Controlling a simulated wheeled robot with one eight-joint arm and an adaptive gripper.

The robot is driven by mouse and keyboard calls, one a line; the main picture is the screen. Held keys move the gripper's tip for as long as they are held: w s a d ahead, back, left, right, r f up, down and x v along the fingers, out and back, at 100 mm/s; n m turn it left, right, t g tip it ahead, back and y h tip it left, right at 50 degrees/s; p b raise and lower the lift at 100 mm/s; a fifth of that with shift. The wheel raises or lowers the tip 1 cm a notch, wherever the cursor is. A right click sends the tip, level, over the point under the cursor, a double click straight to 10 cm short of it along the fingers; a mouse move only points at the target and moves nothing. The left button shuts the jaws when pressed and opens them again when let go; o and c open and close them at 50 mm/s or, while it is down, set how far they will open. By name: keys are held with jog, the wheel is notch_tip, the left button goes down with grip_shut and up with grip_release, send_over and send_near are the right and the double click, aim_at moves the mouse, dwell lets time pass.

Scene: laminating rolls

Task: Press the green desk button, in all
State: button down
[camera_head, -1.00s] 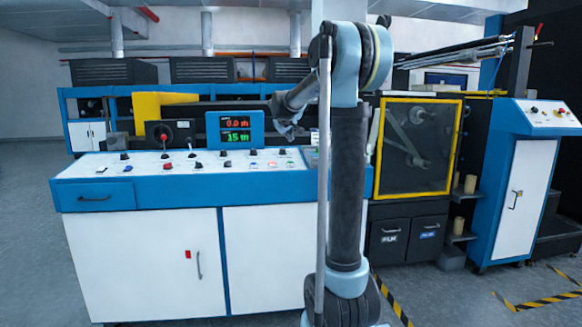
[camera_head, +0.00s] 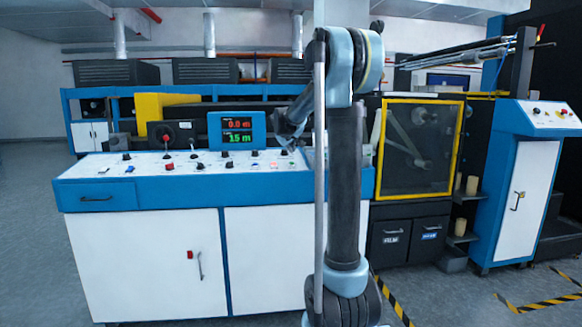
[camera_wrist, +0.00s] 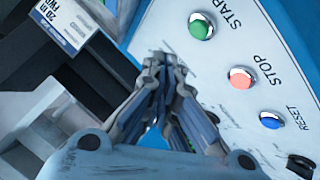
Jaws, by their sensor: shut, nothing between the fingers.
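The green button (camera_wrist: 201,26), labelled START, stands on the white sloping desk panel (camera_wrist: 222,108) at the top of the wrist view. My gripper (camera_wrist: 165,62) is shut and empty, with its fingertips left of and below the green button in that picture. A gap shows between them, and the fingertips do not cover the button. In the head view my gripper (camera_head: 288,141) hangs over the right part of the desk (camera_head: 140,168).
A red STOP button (camera_wrist: 241,77) and a blue RESET button (camera_wrist: 271,120) sit in line with the green one. A display (camera_head: 237,129) stands at the desk's back, left of my gripper. A yellow-framed guard (camera_head: 418,150) is to the right.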

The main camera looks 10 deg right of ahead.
aim_at(290, 163)
jog(key=shift+w+f, duration=0.15)
jog(key=shift+f, duration=0.75)
jog(key=shift+w+f, duration=0.15)
jog(key=shift+f, duration=0.7)
